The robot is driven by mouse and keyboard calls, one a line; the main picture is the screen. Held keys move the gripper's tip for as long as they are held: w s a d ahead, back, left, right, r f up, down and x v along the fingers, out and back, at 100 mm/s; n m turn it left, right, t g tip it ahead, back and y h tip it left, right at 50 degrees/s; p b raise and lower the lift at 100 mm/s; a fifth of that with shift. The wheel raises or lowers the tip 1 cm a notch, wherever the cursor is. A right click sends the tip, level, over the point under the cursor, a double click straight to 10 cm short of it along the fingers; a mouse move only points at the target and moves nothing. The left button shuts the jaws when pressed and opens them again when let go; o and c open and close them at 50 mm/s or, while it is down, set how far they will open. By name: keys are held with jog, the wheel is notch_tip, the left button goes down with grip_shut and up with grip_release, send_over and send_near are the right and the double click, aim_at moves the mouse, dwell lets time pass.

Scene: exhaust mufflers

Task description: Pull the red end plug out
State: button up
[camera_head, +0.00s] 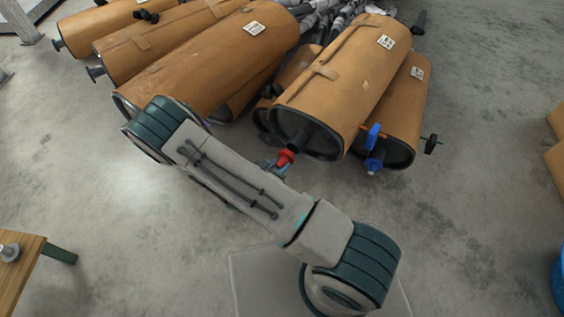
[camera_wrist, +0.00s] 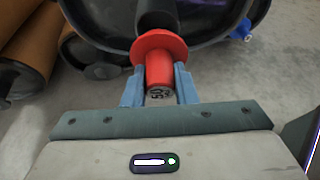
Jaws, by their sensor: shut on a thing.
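In the head view the red plug (camera_head: 285,158) shows just beyond my arm, at the pipe end of the front middle muffler (camera_head: 335,85). My gripper (camera_head: 274,166) is partly hidden there by my arm.
Several other wrapped mufflers (camera_head: 190,65) lie to the left, and one (camera_head: 408,110) lies close on the right. A blue plug or clamp (camera_head: 374,137) sits on the right muffler's end. A wooden table (camera_head: 20,265) stands at lower left.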

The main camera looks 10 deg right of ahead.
jog(key=shift+s+a, duration=0.95)
jog(key=shift+a, duration=0.1)
